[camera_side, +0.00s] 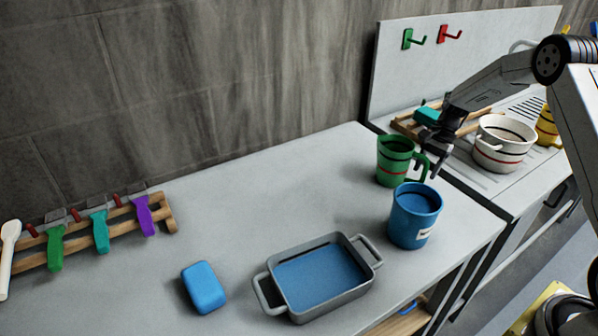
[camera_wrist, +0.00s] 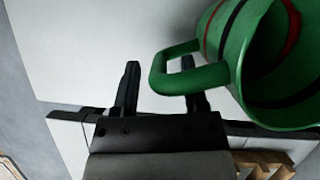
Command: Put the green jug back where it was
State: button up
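The green jug (camera_side: 392,165), with dark and red bands, stands upright on the grey counter (camera_side: 190,205), left of the sink unit. Its handle points right, towards my gripper (camera_side: 434,168). In the wrist view the jug (camera_wrist: 238,62) fills the upper right with its mouth in sight. My gripper (camera_wrist: 160,85) is open there, with two dark fingers apart. The outer bar of the handle shows between the fingers, and the right finger shows partly through the handle loop. I cannot tell whether either finger touches it.
A blue mug (camera_side: 414,220) stands close in front of the jug. A grey tray (camera_side: 318,310), a blue block (camera_side: 204,287) and a rack of utensils (camera_side: 150,222) are further left. A white pot (camera_side: 497,155) is on the right. Green (camera_side: 410,40) and red hooks (camera_side: 446,35) are on the panel.

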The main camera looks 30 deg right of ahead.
jog(key=shift+r, duration=0.2)
jog(key=v, duration=1.2)
jog(key=shift+a, duration=0.1)
dwell(0.5)
jog(key=s+a+f+n+t+h, duration=0.1)
jog(key=s+a+n+h, duration=0.2)
jog(key=a, duration=0.4)
jog(key=s+a+n, duration=0.3)
jog(key=a+n, duration=0.1)
jog(key=a, duration=0.4)
jog(key=s+a+f+n+t+h, duration=0.1)
jog(key=s+a+f+n+t, duration=0.1)
jog(key=s+a+n, duration=0.6)
jog(key=s+a+f, duration=0.1)
jog(key=s, duration=0.3)
jog(key=shift+s+a+h, duration=0.3)
jog(key=shift+a+h, duration=0.05)
jog(key=shift+h, duration=0.05)
